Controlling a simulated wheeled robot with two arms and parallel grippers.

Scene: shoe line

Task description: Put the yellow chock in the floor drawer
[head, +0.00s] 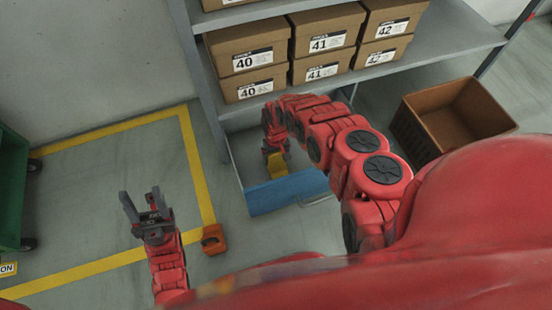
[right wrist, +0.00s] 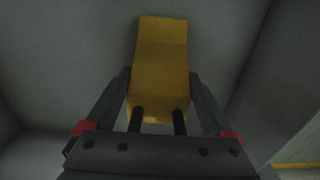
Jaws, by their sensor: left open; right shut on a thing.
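The yellow chock (head: 277,165) is in the right gripper, inside the open floor drawer with the blue front (head: 287,193). In the right wrist view the yellow chock (right wrist: 161,60) sits between the two fingers of my right gripper (right wrist: 160,105), which is shut on it. Grey drawer walls surround it there. I cannot tell whether the chock touches the drawer floor. In the head view my right gripper (head: 273,148) is partly hidden by its own arm. My left gripper (head: 144,210) is open and empty over the floor, left of the drawer.
A grey shelf (head: 440,48) with several shoe boxes (head: 326,30) stands above the drawer. A brown bin (head: 415,135) is at the right. An orange object (head: 213,240) lies on the floor near the yellow line. A green cart (head: 14,185) is at the left edge.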

